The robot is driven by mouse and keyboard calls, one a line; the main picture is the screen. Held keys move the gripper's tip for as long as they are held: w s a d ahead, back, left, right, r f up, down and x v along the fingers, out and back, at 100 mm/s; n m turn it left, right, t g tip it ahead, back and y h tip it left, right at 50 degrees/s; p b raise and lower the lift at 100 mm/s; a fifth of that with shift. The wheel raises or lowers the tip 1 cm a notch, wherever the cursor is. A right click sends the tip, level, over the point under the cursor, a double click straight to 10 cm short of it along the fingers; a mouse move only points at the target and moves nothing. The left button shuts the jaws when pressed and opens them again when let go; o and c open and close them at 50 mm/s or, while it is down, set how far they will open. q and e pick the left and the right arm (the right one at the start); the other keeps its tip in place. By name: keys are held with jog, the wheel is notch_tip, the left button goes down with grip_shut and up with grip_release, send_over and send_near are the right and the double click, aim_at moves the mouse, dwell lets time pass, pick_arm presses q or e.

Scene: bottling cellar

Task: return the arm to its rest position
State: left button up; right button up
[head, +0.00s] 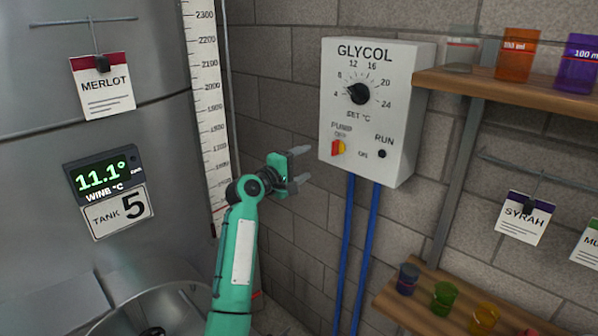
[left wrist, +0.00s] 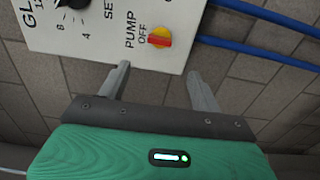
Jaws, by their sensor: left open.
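My left arm, green with a white panel, reaches up from the bottom in the head view. Its gripper (head: 302,166) is open and empty, left of the lower part of the GLYCOL control box (head: 397,120). In the left wrist view the two grey fingers of the gripper (left wrist: 155,85) stand apart with nothing between them. The red and yellow pump switch (head: 338,148) is beyond the fingertips; it also shows in the left wrist view (left wrist: 160,38). The fingers appear apart from the switch. My right gripper is not in view.
A steel tank (head: 150,160) with a display (head: 103,174) and a MERLOT tag (head: 103,86) stands at left. Blue pipes (head: 371,235) run below the box. At right, an upper shelf (head: 520,92) and a lower shelf (head: 415,306) hold coloured cups.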

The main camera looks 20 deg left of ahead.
pick_arm(q)
jog(key=shift+s+a, duration=0.2)
jog(key=shift+s, duration=0.3)
jog(key=shift+f, duration=0.1)
